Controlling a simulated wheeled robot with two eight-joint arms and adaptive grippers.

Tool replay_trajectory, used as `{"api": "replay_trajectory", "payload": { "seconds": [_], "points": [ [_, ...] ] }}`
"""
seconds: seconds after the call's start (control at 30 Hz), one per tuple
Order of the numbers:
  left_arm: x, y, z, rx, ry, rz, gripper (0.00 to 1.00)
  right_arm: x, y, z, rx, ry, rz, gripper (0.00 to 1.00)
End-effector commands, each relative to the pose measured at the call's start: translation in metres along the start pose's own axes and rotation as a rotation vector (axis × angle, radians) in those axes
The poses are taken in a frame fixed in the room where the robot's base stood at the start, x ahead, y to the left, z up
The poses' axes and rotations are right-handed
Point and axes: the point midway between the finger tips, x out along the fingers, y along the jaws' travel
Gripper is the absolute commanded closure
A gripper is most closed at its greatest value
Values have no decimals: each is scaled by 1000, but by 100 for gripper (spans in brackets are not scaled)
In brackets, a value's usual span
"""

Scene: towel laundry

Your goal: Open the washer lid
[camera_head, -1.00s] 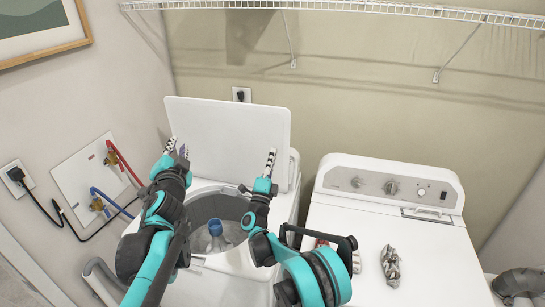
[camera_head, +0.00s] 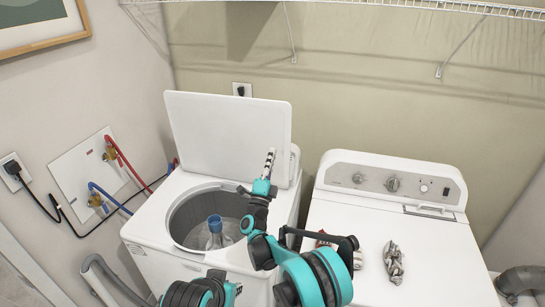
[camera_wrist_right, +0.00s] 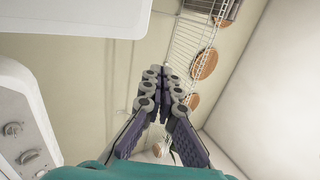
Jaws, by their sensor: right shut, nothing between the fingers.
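The white washer (camera_head: 148,232) stands on the left with its lid (camera_head: 225,128) raised, leaning back near the wall. The round tub is uncovered and a clear bottle with a blue cap (camera_head: 216,236) stands inside. My right gripper (camera_head: 270,160) points up in front of the lid's right part, shut and empty; I cannot tell whether it touches the lid. Its closed fingers (camera_wrist_right: 165,78) also show in the right wrist view. Only part of my left arm shows at the bottom edge of the head view; its gripper is out of sight.
A white dryer (camera_head: 430,262) stands to the right with a crumpled grey cloth (camera_head: 393,262) on top. Red and blue hoses (camera_head: 110,200) run along the left wall. A wire shelf (camera_head: 400,8) spans the back wall above.

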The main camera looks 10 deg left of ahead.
Motion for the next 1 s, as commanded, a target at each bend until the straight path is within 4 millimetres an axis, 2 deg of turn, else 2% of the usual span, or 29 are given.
{"api": "replay_trajectory", "payload": {
  "seconds": [0.3,0.43,0.57,0.8,1.0],
  "points": [
    [-1,0,-1,-1,2,-1,80,0,-1,0,0,0,-1,100],
    [-1,-1,-1,-1,2,-2,80,-9,-1,0,1,0,-1,100],
    [-1,-1,-1,-1,2,-2,80,-33,-1,1,1,-2,0,100],
    [-1,-1,-1,-1,2,-2,80,-85,-1,1,2,-2,-1,100],
    [-1,-1,-1,0,2,-2,80,-113,-1,0,0,0,-1,100]
  ]
}}
